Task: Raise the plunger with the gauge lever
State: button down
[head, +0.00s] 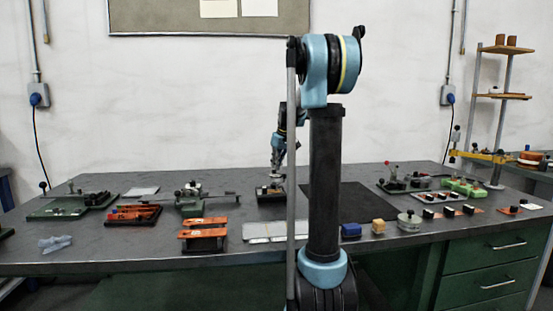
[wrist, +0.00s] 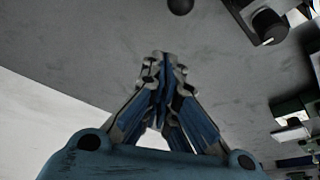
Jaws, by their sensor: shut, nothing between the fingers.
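My gripper (wrist: 162,60) is shut and empty in the wrist view, its fingertips together over the grey tabletop. A dark round knob (wrist: 180,5) shows at the top edge of that view, apart from the fingertips; what it belongs to is out of frame. In the head view my gripper (head: 277,174) is small, just above or behind a small fixture on a dark base (head: 270,196). A green-based fixture with a long bar (head: 190,198) stands left of it. I cannot tell which part is the gauge lever or the plunger; neither shows clearly.
A dark fixture with a round cylinder end (wrist: 265,27) is at upper right of the wrist view. Orange tools in a tray (head: 133,214) and an orange-topped block (head: 203,234) stand left. A blue block (head: 351,230) and several small fixtures stand right. A dark mat (head: 375,202) lies clear.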

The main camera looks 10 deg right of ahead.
jog(key=shift+s+d+f, duration=0.25)
jog(key=shift+s+d, duration=0.1)
jog(key=shift+s, duration=0.35)
jog(key=shift+s+d+f, duration=0.2)
jog(key=shift+s+d, duration=0.15)
jog(key=shift+s, duration=0.3)
